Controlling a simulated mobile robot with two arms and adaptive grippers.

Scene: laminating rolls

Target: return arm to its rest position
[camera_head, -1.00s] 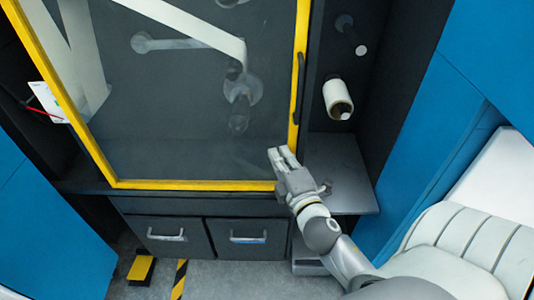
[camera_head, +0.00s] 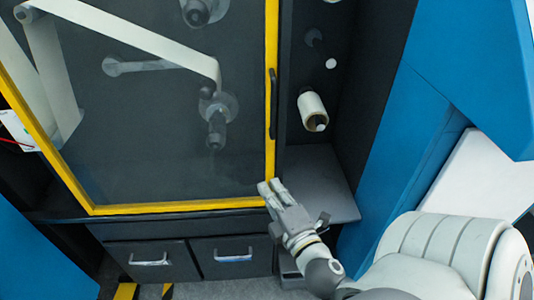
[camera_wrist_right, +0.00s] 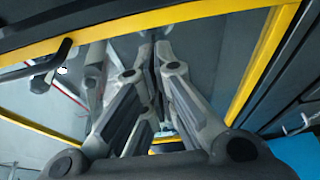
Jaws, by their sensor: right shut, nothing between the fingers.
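My right gripper (camera_head: 271,188) is shut and empty in the head view. It is near the lower right corner of the yellow door frame (camera_head: 180,207), in front of the grey shelf (camera_head: 325,185). Whether it touches the frame I cannot tell. In the right wrist view the fingers of my right gripper (camera_wrist_right: 153,60) come together with nothing between them, and the yellow frame shows beyond them. My left gripper is in neither view.
The glass door is closed, with a dark vertical handle (camera_head: 273,104) on its right side. A white roll (camera_head: 312,111) sits on a spindle above the shelf. Two drawers (camera_head: 235,257) are below. Blue panels (camera_head: 400,130) stand at the right.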

